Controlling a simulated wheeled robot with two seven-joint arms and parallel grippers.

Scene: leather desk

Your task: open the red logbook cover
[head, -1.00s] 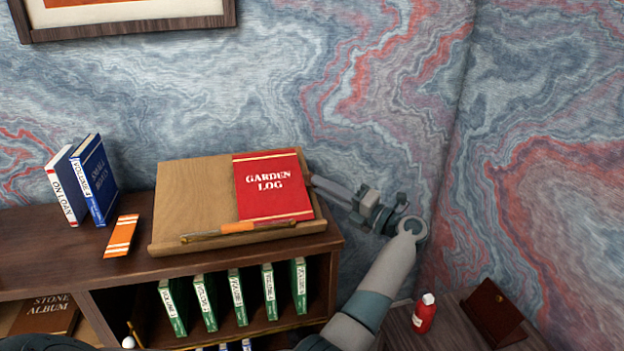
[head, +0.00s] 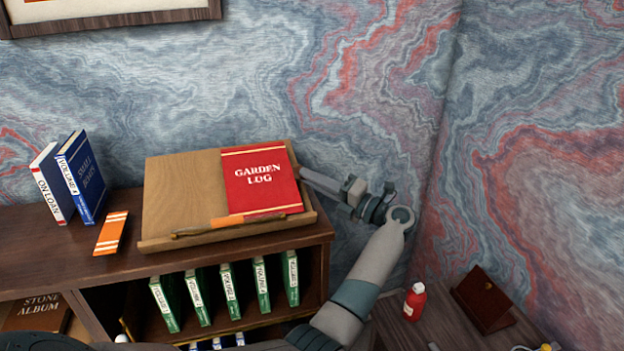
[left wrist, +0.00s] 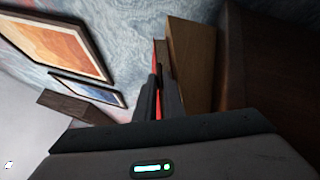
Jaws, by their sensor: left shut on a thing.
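The red logbook (head: 258,188), titled Garden Log, lies front up on the right half of a sloped wooden stand (head: 180,190). Its cover looks closed or nearly so; I cannot tell if its edge is lifted. My left gripper (head: 304,172) reaches in from the right and is at the logbook's right edge. In the left wrist view, its fingers (left wrist: 157,92) are shut on a thin red edge (left wrist: 158,55), the cover's edge, beside the brown stand (left wrist: 190,60). The fingertips are partly hidden in the head view. My right gripper is not in view.
An orange-brown pen (head: 235,222) lies along the stand's lower ledge. Blue books (head: 85,175) and an orange striped item (head: 110,233) are left of the stand. Green volumes (head: 195,297) fill the shelf below. A red bottle (head: 415,302) stands at lower right. The wall is close behind.

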